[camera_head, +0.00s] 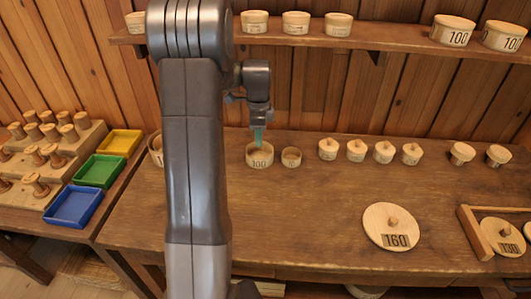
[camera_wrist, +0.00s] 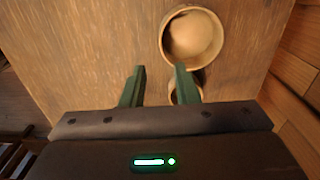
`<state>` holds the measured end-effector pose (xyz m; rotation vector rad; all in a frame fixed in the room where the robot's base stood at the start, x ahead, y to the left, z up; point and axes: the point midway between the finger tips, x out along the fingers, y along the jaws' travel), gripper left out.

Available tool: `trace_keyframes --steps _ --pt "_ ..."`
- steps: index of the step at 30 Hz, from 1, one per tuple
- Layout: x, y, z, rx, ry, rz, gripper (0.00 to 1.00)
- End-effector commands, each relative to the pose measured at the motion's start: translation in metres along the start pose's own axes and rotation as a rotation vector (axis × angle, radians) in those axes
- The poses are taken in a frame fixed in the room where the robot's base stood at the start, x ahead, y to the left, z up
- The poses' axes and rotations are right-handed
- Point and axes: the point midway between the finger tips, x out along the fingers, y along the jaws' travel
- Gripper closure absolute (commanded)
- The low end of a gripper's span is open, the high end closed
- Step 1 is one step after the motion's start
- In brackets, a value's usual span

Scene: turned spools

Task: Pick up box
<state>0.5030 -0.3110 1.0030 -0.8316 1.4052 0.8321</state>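A round open wooden box marked 100 (camera_head: 260,159) stands upright on the workbench; it looks like the larger round box (camera_wrist: 192,38) in the wrist view. A smaller round open box (camera_head: 291,158) stands just right of it, and shows partly hidden behind my right finger in the wrist view (camera_wrist: 175,97). My gripper (camera_head: 258,138) points down over the back of the 100 box. In the wrist view my gripper (camera_wrist: 160,75) is open, with nothing held; its right fingertip overlaps the larger box's lower rim. I cannot tell whether they touch.
Another round box (camera_head: 156,148) is partly hidden by my arm. Several knobbed lids (camera_head: 356,150) stand to the right on the workbench (camera_head: 310,215). A 160 disc (camera_head: 392,227) lies near the front. The shelf (camera_head: 390,38) holds more boxes. The bench middle is clear.

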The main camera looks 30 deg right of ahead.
Motion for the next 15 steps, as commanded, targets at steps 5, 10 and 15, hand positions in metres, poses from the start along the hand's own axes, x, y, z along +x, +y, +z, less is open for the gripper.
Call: trace_keyframes --steps 5,10,15 --pt "0.032 0.001 0.000 -0.002 0.000 0.006 0.72" --pt "0.051 0.001 0.000 -0.003 0.000 0.002 0.72" --pt "0.061 0.000 0.001 -0.004 0.000 0.003 0.72"
